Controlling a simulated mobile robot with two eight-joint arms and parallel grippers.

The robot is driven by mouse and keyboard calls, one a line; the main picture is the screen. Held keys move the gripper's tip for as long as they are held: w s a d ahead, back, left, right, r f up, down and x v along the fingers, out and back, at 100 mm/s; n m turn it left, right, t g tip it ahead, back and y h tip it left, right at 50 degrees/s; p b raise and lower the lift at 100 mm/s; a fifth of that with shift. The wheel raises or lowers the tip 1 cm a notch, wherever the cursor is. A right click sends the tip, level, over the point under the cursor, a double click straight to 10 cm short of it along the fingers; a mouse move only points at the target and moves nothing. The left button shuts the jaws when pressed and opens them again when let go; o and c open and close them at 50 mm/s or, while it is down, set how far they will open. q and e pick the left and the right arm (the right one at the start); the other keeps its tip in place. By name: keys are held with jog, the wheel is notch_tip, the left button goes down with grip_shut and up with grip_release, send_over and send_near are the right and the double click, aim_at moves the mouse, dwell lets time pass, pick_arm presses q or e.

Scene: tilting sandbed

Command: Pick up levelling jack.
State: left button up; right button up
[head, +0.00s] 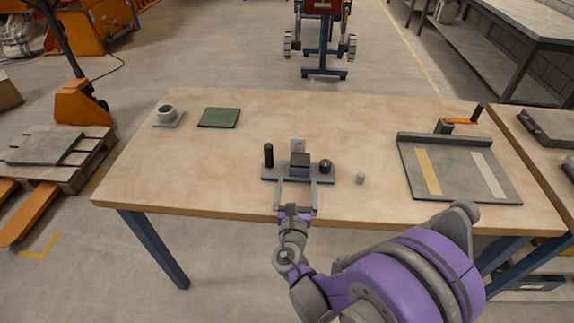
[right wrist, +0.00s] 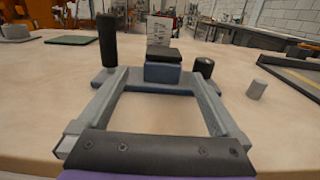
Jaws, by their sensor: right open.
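A grey flat-based device (head: 270,174) with an upright black post, a central block and a dark round knob stands near the table's front middle. It also shows in the right wrist view (right wrist: 163,72). A small grey cylinder (head: 360,178) stands upright to its right, also in the right wrist view (right wrist: 257,89). I cannot tell for certain which of these is the levelling jack. My right gripper (head: 296,187) is open and points at the device from the front edge; its fingers (right wrist: 156,82) reach close to the base, contact unclear. My left gripper is out of view.
A grey tray (head: 455,172) with two pale strips lies at the right, with a small clamp-like part and orange lever (head: 461,121) behind it. A green mat (head: 219,117) and a grey cup (head: 167,113) on a small plate are at the back left. The table's left front is clear.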

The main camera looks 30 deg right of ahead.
aim_at(300, 160)
jog(key=x, duration=0.9)
jog(key=shift+d, duration=0.35)
jog(key=shift+s+r, duration=0.1)
grip_shut()
